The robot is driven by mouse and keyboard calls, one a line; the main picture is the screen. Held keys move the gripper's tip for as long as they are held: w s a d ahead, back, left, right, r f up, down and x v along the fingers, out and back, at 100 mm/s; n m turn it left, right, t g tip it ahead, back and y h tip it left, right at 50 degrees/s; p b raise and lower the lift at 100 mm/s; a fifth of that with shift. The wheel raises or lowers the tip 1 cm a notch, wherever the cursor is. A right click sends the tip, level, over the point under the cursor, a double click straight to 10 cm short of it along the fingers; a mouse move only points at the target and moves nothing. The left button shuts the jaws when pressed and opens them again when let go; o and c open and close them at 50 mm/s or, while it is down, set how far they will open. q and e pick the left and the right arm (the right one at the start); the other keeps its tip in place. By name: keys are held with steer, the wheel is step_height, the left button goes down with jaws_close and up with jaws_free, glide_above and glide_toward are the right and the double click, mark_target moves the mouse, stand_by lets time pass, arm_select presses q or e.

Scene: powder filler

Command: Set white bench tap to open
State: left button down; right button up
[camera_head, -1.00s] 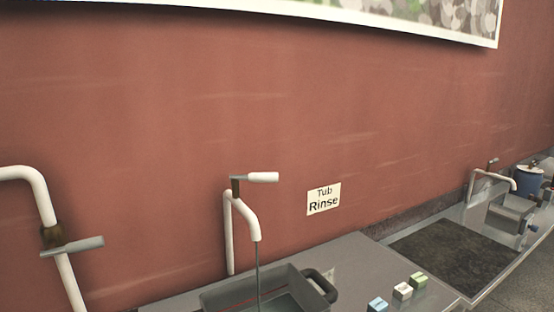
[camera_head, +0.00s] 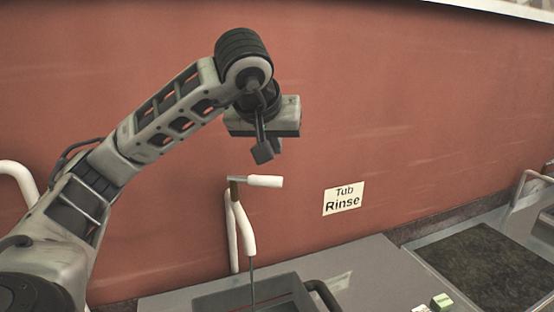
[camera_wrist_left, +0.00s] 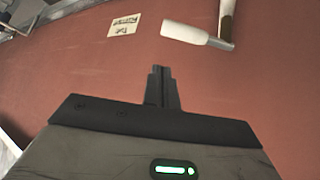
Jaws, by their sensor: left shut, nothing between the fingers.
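A white tap (camera_head: 245,230) stands by the red wall at the middle of the head view. Its white lever (camera_head: 264,182) points right from a brown stem on top. A thin grey line hangs from the spout into a dark tub. My left gripper (camera_head: 262,153) is shut and empty, just above the lever in the picture and apart from it. In the left wrist view the closed fingers (camera_wrist_left: 162,72) point at the wall, with the white lever (camera_wrist_left: 185,33) and brown stem ahead to the right. My right gripper is not in view.
A "Tub Rinse" sign (camera_head: 344,198) is on the wall right of the tap. The dark tub (camera_head: 222,300) sits on the grey bench (camera_head: 365,262). Another white pipe (camera_head: 22,180) stands at the left, partly behind my arm. A green-topped block (camera_head: 441,301) lies at lower right.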

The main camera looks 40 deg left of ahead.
mark_target(266, 181)
arm_select(q)
steer(key=shift+s+a+r+y, duration=0.1)
steer(key=shift+a+r+y, duration=0.2)
steer(key=shift+a, duration=0.3)
steer(key=shift+a+r+y, duration=0.2)
steer(key=shift+a+r, duration=0.1)
steer(key=shift+a, duration=0.25)
steer(key=x, duration=1)
steer(key=s+d, duration=0.2)
steer(key=s, duration=0.1)
steer(key=shift+s+d+f, duration=0.2)
steer(key=shift+s+d, duration=0.05)
steer(key=shift+s, duration=0.05)
